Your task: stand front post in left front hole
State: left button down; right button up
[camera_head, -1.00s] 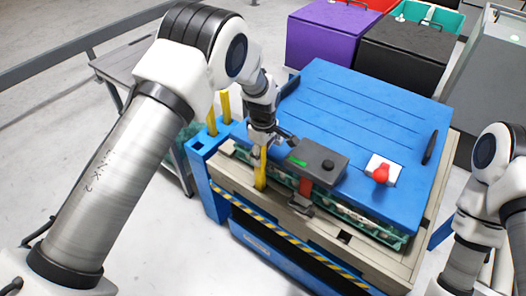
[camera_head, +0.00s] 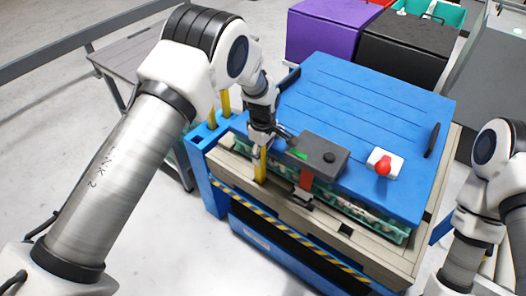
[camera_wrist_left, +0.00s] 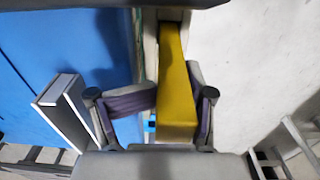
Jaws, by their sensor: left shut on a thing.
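The front post, a yellow bar (camera_head: 260,165), stands roughly upright at the left front corner of the wooden pallet rim (camera_head: 237,170). My left gripper (camera_head: 259,147) is shut on its upper part. In the left wrist view, the yellow post (camera_wrist_left: 175,85) lies between the two fingers of the left gripper (camera_wrist_left: 177,105). The left front hole is not visible; the post and gripper cover that corner, and I cannot tell whether the post's foot is inside it. My right arm is at the right edge, its gripper out of view.
A blue lid (camera_head: 370,125) covers the stack, with green egg trays (camera_head: 385,228) below its edge. A dark box with a green light (camera_head: 318,153) sits close to my left gripper. A red button (camera_head: 382,167) is farther right. More yellow posts (camera_head: 225,101) stand at the left.

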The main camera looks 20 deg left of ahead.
pick_arm(q)
jog(key=shift+c, duration=0.5)
grip_release()
jog(key=shift+r, duration=0.1)
